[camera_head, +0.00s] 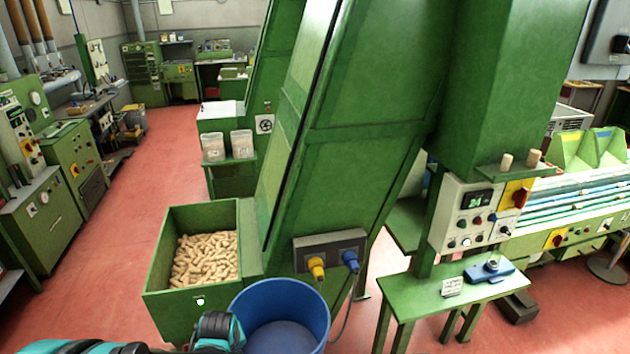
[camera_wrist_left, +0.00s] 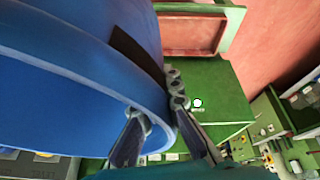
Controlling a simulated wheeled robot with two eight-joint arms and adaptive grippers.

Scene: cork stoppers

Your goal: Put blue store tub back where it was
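The blue store tub (camera_head: 278,318) is round and open-topped and looks empty. It is at the bottom middle of the head view, right beside the green cork bin, and appears upright. In the left wrist view the tub (camera_wrist_left: 70,60) fills the upper left, with a dark strip on its side. My left gripper (camera_wrist_left: 158,98) is at the tub's rim, its fingers closing in around the edge; the exact contact is partly hidden. In the head view my left gripper (camera_head: 218,330) is at the tub's left rim, fingers hidden. My right gripper is not in view.
The green bin (camera_head: 165,262) with cork stoppers (camera_head: 205,258) stands left of the tub. A green conveyor housing (camera_head: 330,180) with yellow and blue plugs (camera_head: 332,262) rises behind it. A green bench (camera_head: 405,290) is to the right. Red floor (camera_head: 130,190) is open at the left.

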